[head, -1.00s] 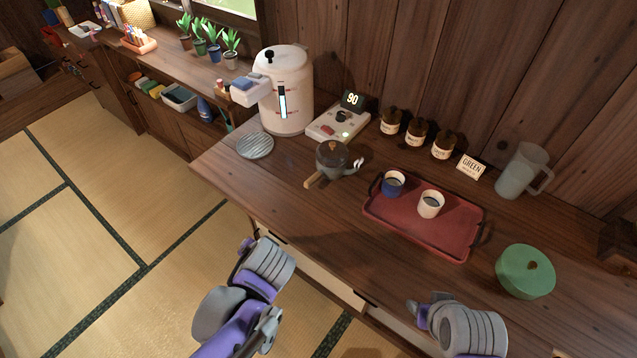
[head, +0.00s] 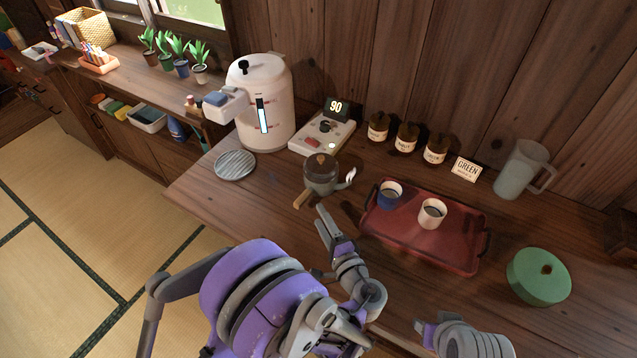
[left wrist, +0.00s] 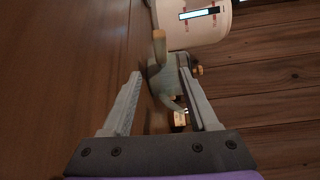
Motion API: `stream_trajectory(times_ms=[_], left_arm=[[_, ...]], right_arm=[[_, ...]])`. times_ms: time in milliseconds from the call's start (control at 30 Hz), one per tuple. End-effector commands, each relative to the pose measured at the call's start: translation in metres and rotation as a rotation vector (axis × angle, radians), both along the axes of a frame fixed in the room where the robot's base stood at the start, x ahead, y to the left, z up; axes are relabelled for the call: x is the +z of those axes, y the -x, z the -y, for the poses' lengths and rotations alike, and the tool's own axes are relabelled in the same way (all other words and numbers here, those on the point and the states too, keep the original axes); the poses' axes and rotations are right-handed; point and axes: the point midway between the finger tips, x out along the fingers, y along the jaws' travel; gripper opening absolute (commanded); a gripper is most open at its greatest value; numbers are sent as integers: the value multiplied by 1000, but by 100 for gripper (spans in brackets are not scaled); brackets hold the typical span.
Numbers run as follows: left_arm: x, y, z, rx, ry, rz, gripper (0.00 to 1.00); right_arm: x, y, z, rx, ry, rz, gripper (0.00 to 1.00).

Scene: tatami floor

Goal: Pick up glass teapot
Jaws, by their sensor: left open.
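The glass teapot (head: 322,178) stands upright on the wooden counter, with a dark lid, a wooden side handle (head: 304,199) pointing toward me and a spout on its right. My left gripper (head: 321,242) is open and empty, just in front of the teapot on the near side.
A red tray (head: 452,252) with a blue cup (head: 389,196) and a white cup (head: 432,215) stands right of the teapot. Behind are a water boiler (head: 268,110) and a control box (head: 316,137). A round coaster (head: 236,165) lies left; a green canister (head: 538,278) stands far right.

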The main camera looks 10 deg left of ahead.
Motion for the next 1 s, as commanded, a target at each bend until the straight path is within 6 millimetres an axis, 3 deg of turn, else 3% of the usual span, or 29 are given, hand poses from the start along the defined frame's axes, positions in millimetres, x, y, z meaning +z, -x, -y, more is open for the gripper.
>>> stream_trajectory(times_ms=[600,933,1000], left_arm=[[-3,-61,-47,3,2,-1,60],[-4,-66,-50,0,2,-1,60],[-4,-66,-50,0,2,-1,47]], right_arm=[[12,-2,0,0,0,4,50],[12,-2,0,0,0,4,50],[12,-2,0,0,0,4,50]])
